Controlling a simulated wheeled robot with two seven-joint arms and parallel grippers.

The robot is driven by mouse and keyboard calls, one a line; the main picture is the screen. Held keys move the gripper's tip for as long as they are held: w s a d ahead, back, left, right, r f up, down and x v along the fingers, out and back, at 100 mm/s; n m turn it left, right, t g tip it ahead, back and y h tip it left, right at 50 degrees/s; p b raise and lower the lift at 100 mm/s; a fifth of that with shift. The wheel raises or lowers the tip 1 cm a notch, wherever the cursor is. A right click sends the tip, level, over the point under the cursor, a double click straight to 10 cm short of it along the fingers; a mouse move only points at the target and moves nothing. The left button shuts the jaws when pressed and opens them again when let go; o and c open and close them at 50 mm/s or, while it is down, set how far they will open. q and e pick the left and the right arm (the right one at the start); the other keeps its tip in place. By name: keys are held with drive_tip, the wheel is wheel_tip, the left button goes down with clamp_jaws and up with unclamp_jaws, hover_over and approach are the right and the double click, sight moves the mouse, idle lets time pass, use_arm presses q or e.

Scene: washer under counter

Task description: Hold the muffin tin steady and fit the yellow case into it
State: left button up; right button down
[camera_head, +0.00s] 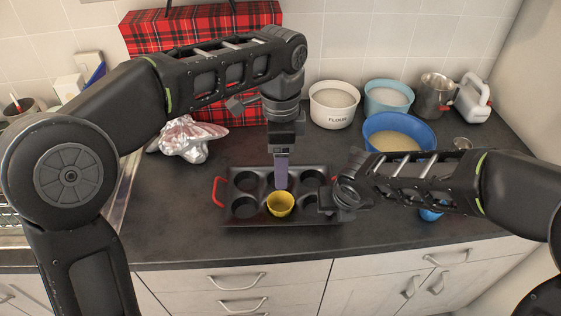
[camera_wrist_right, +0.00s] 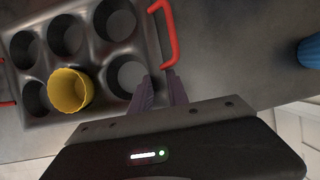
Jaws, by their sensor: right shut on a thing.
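The dark muffin tin (camera_head: 245,220) with red handles lies on the counter; it also shows in the right wrist view (camera_wrist_right: 88,75). The yellow case (camera_head: 280,204) is at the tin's front middle cup, its upper part standing above the tin; it looks roughly upright in the right wrist view (camera_wrist_right: 70,90). How deep it sits is hidden. My left gripper (camera_head: 281,187) points down above the tin, just behind the case in the picture; its finger gap cannot be seen. My right gripper (camera_wrist_right: 160,90) is shut on the tin's right edge, beside the red handle.
A blue cup (camera_head: 430,212) stands right of the tin, partly behind my right arm. A flour bowl (camera_head: 334,104), other bowls (camera_head: 388,97) and a metal jug (camera_head: 432,97) stand behind. Crumpled foil (camera_head: 186,138) and a tartan bag (camera_head: 200,28) are at back left.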

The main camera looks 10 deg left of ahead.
idle(0.3)
drive_tip(key=c, duration=1.2)
unclamp_jaws()
drive_tip(key=v, duration=1.2)
